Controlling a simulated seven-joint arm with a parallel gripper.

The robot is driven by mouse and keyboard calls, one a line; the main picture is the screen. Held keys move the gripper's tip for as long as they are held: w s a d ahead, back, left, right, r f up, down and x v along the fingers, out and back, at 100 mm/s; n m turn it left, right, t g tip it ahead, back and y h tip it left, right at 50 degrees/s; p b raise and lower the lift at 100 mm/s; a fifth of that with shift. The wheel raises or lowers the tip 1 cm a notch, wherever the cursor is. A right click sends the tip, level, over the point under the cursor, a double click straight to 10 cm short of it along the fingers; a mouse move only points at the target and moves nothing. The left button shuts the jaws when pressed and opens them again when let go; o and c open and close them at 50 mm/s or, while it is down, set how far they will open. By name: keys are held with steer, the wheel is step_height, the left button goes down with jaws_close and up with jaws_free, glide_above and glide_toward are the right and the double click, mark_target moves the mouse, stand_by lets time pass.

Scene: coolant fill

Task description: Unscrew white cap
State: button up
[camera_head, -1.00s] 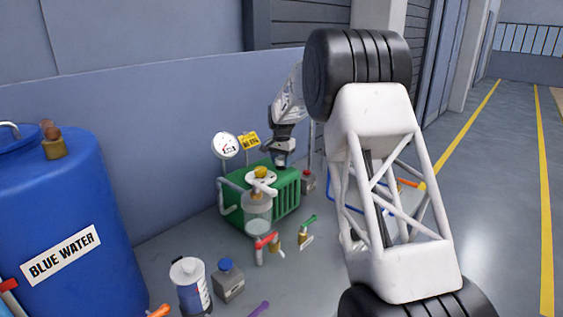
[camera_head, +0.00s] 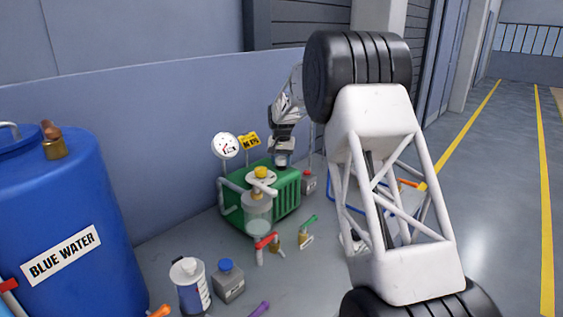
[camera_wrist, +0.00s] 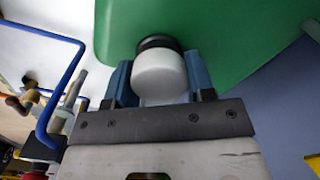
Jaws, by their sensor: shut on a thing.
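The white cap (camera_wrist: 158,75) sits between my gripper's (camera_wrist: 160,85) two blue fingers in the wrist view, with a black ring (camera_wrist: 158,43) behind it against the green machine (camera_wrist: 225,35). The fingers are shut on the cap from both sides. In the head view, my gripper (camera_head: 281,160) reaches down to the back of the green machine (camera_head: 287,193). The cap cannot be made out in that view.
A clear jar (camera_head: 257,208) and red-handled valve (camera_head: 266,241) are in front of the machine. A grey bottle (camera_head: 307,182) stands right. A blue barrel (camera_head: 100,190) is at far left.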

steer(key=shift+n, duration=1)
steer(key=shift+n, duration=2.1)
steer(key=shift+a+r+n, duration=0.1)
steer(key=shift+n, duration=1.4)
